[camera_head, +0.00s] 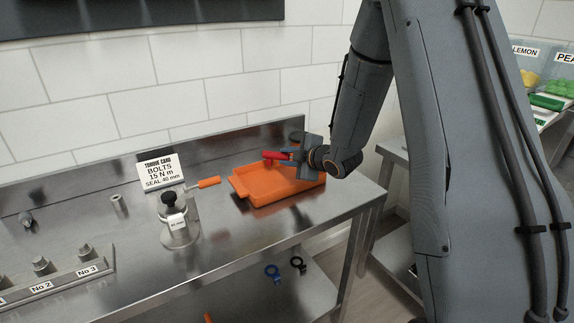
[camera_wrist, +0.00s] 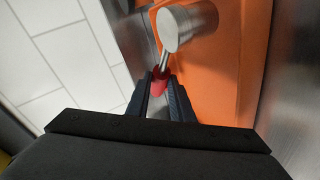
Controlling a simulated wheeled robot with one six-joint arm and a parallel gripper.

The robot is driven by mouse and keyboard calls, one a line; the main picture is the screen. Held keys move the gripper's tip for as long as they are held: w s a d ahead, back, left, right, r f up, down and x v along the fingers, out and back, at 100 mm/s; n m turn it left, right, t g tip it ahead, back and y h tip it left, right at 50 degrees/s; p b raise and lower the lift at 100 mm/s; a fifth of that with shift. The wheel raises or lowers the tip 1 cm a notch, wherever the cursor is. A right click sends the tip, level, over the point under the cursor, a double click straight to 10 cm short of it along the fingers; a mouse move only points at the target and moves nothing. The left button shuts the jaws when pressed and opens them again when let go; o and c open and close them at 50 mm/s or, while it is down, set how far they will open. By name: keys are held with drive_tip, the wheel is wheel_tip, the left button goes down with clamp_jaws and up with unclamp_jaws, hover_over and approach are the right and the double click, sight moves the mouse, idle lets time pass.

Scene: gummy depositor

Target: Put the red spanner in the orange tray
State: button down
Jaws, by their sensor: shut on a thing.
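The red spanner (camera_head: 273,155) is held over the orange tray (camera_head: 240,187), its red handle toward the left in the head view. In the wrist view the red handle (camera_wrist: 160,80) sits between my fingertips, and a thin metal shaft runs to a round silver end above the orange tray (camera_wrist: 236,65). My gripper (camera_head: 287,154) is shut on the handle; its fingers also show in the wrist view (camera_wrist: 162,92). The tray lies flat on the steel bench. The spanner appears above the tray floor; the exact gap cannot be told.
Left of the tray stands a metal device (camera_head: 178,225) with an orange-handled lever (camera_head: 209,182). A torque card (camera_head: 160,172) stands behind it. Numbered bolt stations (camera_head: 45,272) line the bench's front left. The tiled wall is close behind.

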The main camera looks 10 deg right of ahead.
drive_tip(key=shift+f, duration=1.5)
drive_tip(key=shift+f, duration=0.15)
drive_tip(key=c, duration=1.6)
unclamp_jaws()
drive_tip(key=shift+o, duration=0.2)
